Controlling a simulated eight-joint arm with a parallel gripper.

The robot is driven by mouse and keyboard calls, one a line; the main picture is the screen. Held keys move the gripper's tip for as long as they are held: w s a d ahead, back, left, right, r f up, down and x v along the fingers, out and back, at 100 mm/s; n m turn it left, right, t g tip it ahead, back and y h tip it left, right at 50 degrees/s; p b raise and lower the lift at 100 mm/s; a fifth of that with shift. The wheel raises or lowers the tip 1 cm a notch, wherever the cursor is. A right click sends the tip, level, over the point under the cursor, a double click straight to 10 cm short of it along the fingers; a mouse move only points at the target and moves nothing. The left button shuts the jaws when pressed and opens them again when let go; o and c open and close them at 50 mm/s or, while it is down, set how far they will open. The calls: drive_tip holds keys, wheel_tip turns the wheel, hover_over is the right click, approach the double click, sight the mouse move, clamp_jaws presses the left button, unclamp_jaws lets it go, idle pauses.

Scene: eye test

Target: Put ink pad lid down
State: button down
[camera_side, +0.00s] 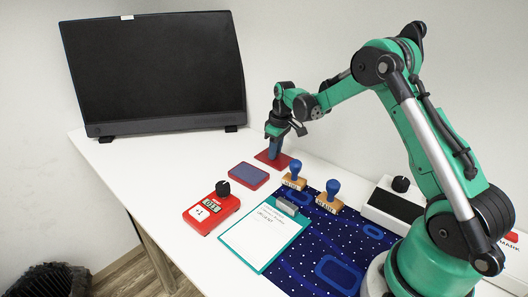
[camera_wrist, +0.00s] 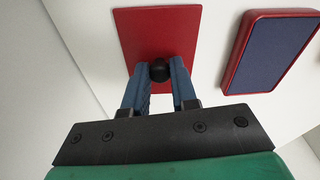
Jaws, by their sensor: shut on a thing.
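The ink pad lid (camera_side: 264,156) is a flat red plate at the back of the white table, and it also shows in the wrist view (camera_wrist: 150,30). My gripper (camera_side: 275,150) points down over it. In the wrist view my blue fingers (camera_wrist: 160,70) are shut on the lid's round black knob. The lid looks level and low at the tabletop; I cannot tell whether it touches. The ink pad (camera_side: 249,175), dark blue with a red rim, lies uncovered in front and to the left of the lid, apart from it. It also shows in the wrist view (camera_wrist: 270,50).
A dark monitor (camera_side: 155,70) stands at the back left. A red device with a black knob (camera_side: 211,208), a clipboard (camera_side: 262,237) and two blue-handled stamps (camera_side: 294,172) (camera_side: 329,194) are nearer. A starry blue mat (camera_side: 345,240) lies right. The table left of the ink pad is clear.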

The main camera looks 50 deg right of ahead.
sight(280, 159)
drive_tip(key=shift+f, duration=0.1)
drive_tip(key=c, duration=0.7)
unclamp_jaws()
wheel_tip(280, 159, up, 12)
drive_tip(key=s, duration=0.1)
drive_tip(key=s+a+m+t, duration=0.1)
drive_tip(key=s+a+t, duration=0.4)
drive_tip(key=s+a, duration=0.8)
drive_tip(key=a+r, duration=0.1)
drive_tip(key=a, duration=0.2)
drive_tip(key=shift+a+m+t, duration=0.25)
drive_tip(key=shift+m+t, duration=0.05)
drive_tip(key=shift+t, duration=0.1)
